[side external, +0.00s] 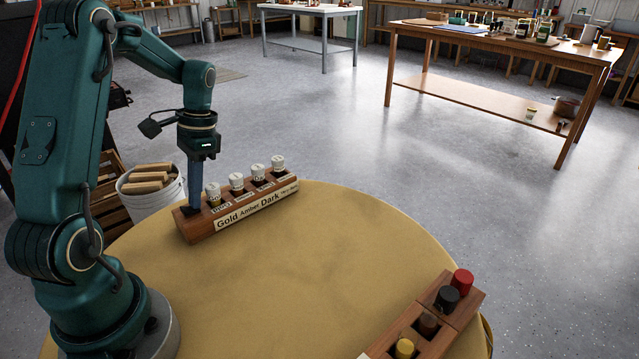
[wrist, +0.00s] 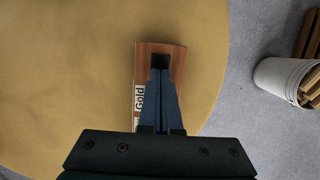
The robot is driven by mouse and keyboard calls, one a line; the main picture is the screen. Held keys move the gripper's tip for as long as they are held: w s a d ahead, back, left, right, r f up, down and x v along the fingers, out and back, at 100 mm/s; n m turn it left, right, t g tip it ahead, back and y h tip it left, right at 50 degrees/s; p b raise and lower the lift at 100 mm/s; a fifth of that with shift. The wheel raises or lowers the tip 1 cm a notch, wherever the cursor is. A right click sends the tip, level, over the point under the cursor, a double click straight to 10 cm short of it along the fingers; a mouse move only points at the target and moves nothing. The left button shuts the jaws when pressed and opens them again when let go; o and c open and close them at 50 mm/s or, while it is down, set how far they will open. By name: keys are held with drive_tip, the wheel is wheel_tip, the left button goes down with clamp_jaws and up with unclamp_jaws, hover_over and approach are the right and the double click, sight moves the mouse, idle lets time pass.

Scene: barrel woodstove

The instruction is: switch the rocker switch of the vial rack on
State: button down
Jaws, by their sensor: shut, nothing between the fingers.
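The vial rack (side external: 240,214) is a long wooden block near the far left edge of the round yellow table. Its front label reads "Gold Amber Dark", and several white-capped vials (side external: 237,183) stand in it. In the wrist view the rack's end (wrist: 147,66) shows with a dark square (wrist: 160,60), which looks like the rocker switch. My gripper (side external: 193,208) is shut and empty, pointing down at the rack's left end. In the wrist view its fingertips (wrist: 160,72) are at the dark square and partly cover it. I cannot tell whether they touch it, or which way the switch is tipped.
A second wooden rack (side external: 467,312) with red, black, brown and yellow capped items stands at the table's front right. A white bucket of wood pieces (side external: 165,198) is on the floor beside the table. The middle of the yellow tabletop (side external: 310,260) is clear.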

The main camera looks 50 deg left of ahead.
drive_tip(key=shift+s, duration=1)
drive_tip(key=shift+r, duration=0.1)
drive_tip(key=v, duration=1.4)
drive_tip(key=shift+r, duration=0.15)
drive_tip(key=shift+s, duration=0.1)
drive_tip(key=shift+w+t, duration=0.3)
drive_tip(key=shift+w, duration=0.3)
